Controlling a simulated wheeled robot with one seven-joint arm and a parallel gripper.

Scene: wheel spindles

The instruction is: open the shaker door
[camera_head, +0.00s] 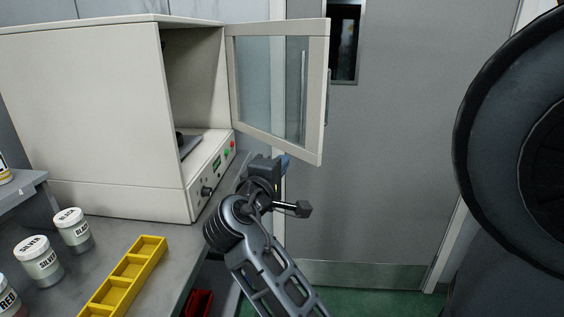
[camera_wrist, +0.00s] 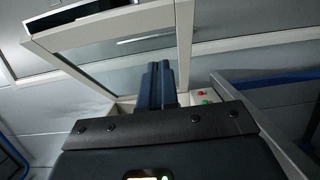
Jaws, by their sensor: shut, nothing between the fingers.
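The shaker (camera_head: 95,110) is a cream box on the bench at the left in the head view. Its door (camera_head: 315,95), a pale frame around a glass pane, stands swung wide open to the right, so the dark interior shows. My gripper (camera_head: 284,161) is just below the door's lower edge, and its blue fingers are partly hidden by the wrist. In the wrist view, the fingers (camera_wrist: 158,78) are shut together and empty, in front of the door's frame and glass (camera_wrist: 120,68). I cannot tell whether they touch the door.
The shaker's control panel (camera_head: 211,172) has a knob and red and green buttons. A yellow tray (camera_head: 124,279) and labelled jars (camera_head: 72,229) stand on the bench. A grey room door (camera_head: 400,150) is behind. A large dark round object (camera_head: 525,140) fills the right.

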